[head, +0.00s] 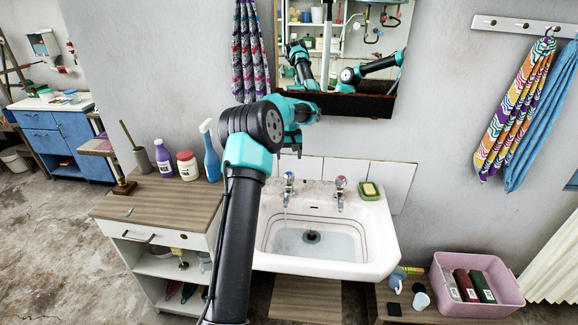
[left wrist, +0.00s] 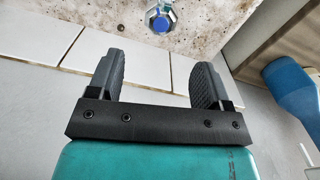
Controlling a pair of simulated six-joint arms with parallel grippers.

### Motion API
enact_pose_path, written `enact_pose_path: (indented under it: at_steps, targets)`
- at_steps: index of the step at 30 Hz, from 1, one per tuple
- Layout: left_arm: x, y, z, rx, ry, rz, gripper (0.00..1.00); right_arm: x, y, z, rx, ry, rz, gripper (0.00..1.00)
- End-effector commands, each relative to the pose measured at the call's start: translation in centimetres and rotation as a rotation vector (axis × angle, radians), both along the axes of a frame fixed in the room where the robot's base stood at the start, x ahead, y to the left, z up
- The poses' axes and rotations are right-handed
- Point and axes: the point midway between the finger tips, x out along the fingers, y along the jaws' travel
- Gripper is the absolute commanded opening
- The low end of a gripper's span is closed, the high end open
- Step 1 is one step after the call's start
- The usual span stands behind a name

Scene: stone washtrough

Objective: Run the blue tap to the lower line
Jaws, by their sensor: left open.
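The blue tap (head: 288,181), a chrome tap with a blue-marked top, stands at the back left of the white washbasin (head: 385,240). Its blue knob (left wrist: 160,18) shows at the top of the left wrist view. A thin stream of water (head: 285,213) seems to fall from its spout. Clear, pale water (head: 335,246) lies in the basin over the dark drain. Dark lines run round the inner wall; how the water stands to the lower one is hard to tell. My left gripper (head: 290,153) is open and empty above the blue tap, apart from it. It also shows in the left wrist view (left wrist: 160,80).
A blue spray bottle (head: 210,155) stands on the cabinet at left. A mirror (head: 350,45) hangs above, and a pink crate (head: 510,290) stands at lower right.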

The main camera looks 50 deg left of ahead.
Motion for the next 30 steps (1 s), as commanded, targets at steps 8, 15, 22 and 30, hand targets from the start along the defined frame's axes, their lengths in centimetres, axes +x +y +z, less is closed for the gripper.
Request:
enact_pose_path:
  at_steps: [8, 15, 22, 30]
  targets:
    - [0.1, 0.0, 5.2, 0.001, -0.003, 0.0, 0.72, 0.0, 0.0, 0.0, 0.0, 0.0, 0.0, 0.43]
    - [0.0, 0.0, 7.2, 0.001, -0.001, 0.0, 0.72, 0.0, 0.0, 0.0, 0.0, 0.0, 0.0, 0.43]
    - [0.0, 0.0, 7.4, 0.0, 0.0, 0.0, 0.72, 0.0, 0.0, 0.0, 0.0, 0.0, 0.0, 0.43]
    - [0.0, 0.0, 7.3, 0.0, 0.0, 0.0, 0.72, 0.0, 0.0, 0.0, 0.0, 0.0, 0.0, 0.43]
